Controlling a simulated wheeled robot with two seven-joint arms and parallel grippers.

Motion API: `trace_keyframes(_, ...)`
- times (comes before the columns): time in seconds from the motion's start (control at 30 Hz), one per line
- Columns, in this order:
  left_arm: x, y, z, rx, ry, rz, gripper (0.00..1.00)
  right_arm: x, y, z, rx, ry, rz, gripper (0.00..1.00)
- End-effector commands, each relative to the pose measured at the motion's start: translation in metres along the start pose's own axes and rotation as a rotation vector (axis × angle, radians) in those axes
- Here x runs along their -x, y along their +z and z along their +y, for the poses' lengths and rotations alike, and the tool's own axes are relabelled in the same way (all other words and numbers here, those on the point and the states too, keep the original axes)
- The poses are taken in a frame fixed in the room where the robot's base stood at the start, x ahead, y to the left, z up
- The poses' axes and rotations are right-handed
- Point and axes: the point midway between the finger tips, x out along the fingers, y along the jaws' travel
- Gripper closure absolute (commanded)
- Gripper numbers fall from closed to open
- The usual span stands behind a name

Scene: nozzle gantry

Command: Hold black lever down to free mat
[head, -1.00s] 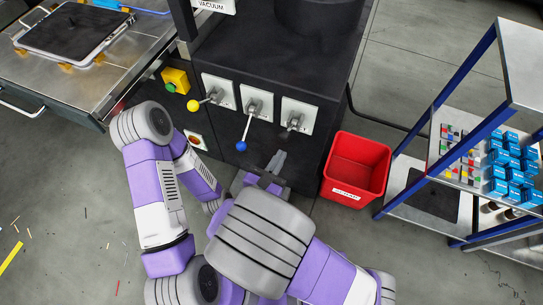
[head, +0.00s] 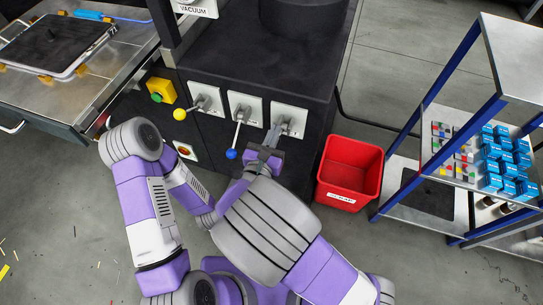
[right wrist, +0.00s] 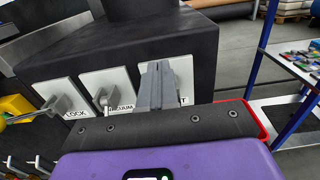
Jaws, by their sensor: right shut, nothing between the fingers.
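The black lever (head: 286,122) is on the rightmost of three white plates on the front of the black machine. Its grey mount shows in the head view, but my fingers cover much of it. My right gripper (head: 273,136) is shut and empty, with its fingertips at this plate. I cannot tell whether they touch the lever. In the right wrist view the shut fingers (right wrist: 156,82) cover most of the rightmost plate (right wrist: 182,72). A dark mat (head: 52,42) lies on a pale-framed tray at the upper left. My left gripper is hidden.
A blue-knobbed lever (head: 232,154) hangs just left of my right gripper, and a yellow-knobbed lever (head: 180,114) is farther left. A red bin (head: 350,174) stands on the floor to the right. A blue-framed shelf (head: 470,120) is beyond it.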

Motion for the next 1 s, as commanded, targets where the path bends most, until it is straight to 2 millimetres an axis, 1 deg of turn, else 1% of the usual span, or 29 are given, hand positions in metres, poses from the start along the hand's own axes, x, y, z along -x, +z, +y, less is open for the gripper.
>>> trace_keyframes(0.03,-0.003,0.000,-0.001,0.000,0.000,0.000,0.57,0.000,-0.005,0.000,0.001,-0.001,0.000,1.00)
trace_keyframes(0.8,-0.027,-0.001,-0.010,0.000,0.000,0.000,0.57,0.003,-0.043,0.000,0.001,-0.001,0.001,1.00)
trace_keyframes(1.0,-0.026,-0.001,-0.010,0.000,0.000,0.000,0.57,0.004,-0.052,0.000,0.002,-0.002,0.001,1.00)
